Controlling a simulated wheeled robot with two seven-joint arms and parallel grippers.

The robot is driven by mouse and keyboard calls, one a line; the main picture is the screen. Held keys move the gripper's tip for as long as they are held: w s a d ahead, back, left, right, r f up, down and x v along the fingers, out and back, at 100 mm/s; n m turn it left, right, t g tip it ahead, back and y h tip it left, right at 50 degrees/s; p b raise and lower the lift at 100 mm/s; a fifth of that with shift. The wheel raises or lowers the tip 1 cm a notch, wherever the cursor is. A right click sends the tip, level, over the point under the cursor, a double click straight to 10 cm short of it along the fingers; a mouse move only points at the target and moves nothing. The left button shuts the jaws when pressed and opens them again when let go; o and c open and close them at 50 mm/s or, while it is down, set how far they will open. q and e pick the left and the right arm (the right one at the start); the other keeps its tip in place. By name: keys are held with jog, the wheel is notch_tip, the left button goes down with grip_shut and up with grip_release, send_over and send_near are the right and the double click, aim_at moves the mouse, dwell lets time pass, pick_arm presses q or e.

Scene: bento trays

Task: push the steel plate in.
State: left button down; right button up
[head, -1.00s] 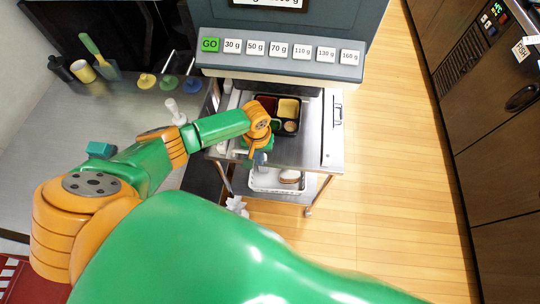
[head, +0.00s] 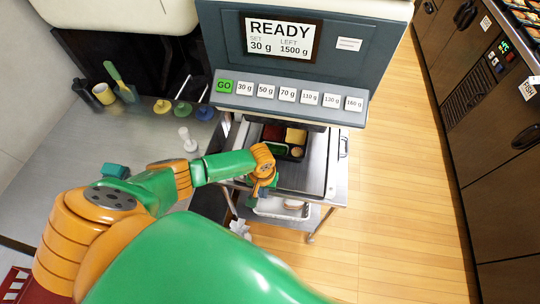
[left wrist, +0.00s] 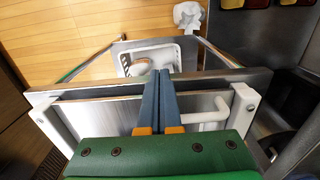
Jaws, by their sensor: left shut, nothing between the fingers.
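The steel plate (head: 302,180) lies flat on a steel stand under the dispensing machine. It carries a black bento tray (head: 296,152) with red and yellow food in its compartments. My left gripper (head: 262,191) is at the plate's near left edge. In the left wrist view, its two blue fingers (left wrist: 159,92) are together with nothing between them, and they reach over the steel plate (left wrist: 98,115) and its edge bar. I cannot tell whether they touch it. A white handle (left wrist: 210,115) is just right of the fingers. My right gripper is not in view.
The machine (head: 300,75) shows READY, 30 g, above a row of buttons. A white basket (head: 275,208) sits on the lower shelf. A grey counter (head: 95,150) with utensils is at left. Wooden floor (head: 400,200) is clear at right.

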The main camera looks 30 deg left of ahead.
pick_arm(q)
jog(key=s+d+r+p, duration=0.1)
jog(key=s+r+p, duration=0.2)
jog(key=r, duration=0.4)
jog(key=shift+s+p, duration=0.25)
jog(key=shift+p, duration=0.45)
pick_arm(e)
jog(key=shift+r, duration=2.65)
pick_arm(q)
notch_tip(320, 180, down, 13)
jog(key=s+a+m+t+b, duration=0.1)
jog(key=s+t+b, duration=0.1)
jog(key=b, duration=0.2)
jog(key=s+f+m, duration=0.1)
jog(key=s+f, duration=0.2)
jog(key=s, duration=0.3)
jog(key=s+f+m+b, duration=0.1)
jog(key=s+f+m, duration=0.1)
jog(key=s+f, duration=0.2)
jog(key=s+a+f+m+g+b, duration=0.1)
jog(key=s+f, duration=0.3)
jog(key=s, duration=0.5)
jog(key=shift+s+m, duration=0.3)
jog(key=shift+m, duration=0.2)
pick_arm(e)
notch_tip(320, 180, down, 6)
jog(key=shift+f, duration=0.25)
